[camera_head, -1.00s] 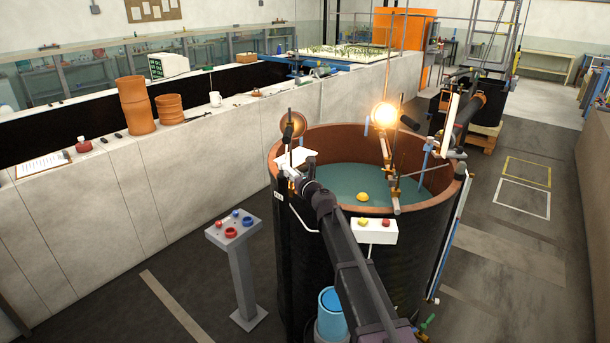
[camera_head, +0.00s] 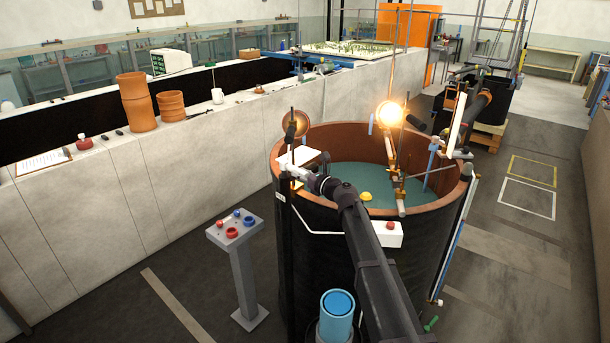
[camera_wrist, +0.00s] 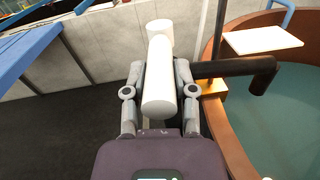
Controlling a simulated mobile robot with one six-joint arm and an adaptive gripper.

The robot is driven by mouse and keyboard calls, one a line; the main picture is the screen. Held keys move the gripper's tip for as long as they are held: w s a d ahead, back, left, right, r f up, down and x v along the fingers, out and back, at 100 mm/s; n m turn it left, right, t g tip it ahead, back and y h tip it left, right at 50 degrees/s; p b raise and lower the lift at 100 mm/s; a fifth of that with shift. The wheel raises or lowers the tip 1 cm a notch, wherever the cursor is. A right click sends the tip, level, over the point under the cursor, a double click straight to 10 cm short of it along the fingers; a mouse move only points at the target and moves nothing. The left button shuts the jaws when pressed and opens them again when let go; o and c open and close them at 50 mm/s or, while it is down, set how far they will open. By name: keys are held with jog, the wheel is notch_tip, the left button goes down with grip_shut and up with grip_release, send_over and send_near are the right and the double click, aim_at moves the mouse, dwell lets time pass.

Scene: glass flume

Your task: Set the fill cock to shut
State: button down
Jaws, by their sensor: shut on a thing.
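The fill cock shows in the wrist view as a thick white handle (camera_wrist: 159,85) beside a black spout (camera_wrist: 235,68) that reaches over the tank rim. A brass fitting (camera_wrist: 213,86) sits at the rim by the spout. My gripper (camera_wrist: 160,70) has one finger on each side of the white handle and is shut on it. In the head view my gripper (camera_head: 313,182) is at the tank's near left rim, below a white plate (camera_head: 303,157). The cock is mostly hidden there, and I cannot tell its setting.
The round tank (camera_head: 290,245) holds water with a yellow float (camera_head: 366,196). A lit lamp (camera_head: 389,113) stands over it. A white button box (camera_head: 388,234) is partly behind my arm.

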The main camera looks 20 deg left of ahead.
jog(key=shift+c, duration=2.2)
grip_release()
jog(key=shift+s, duration=0.1)
jog(key=shift+d, duration=0.1)
jog(key=v, duration=1.1)
jog(key=shift+d, duration=0.4)
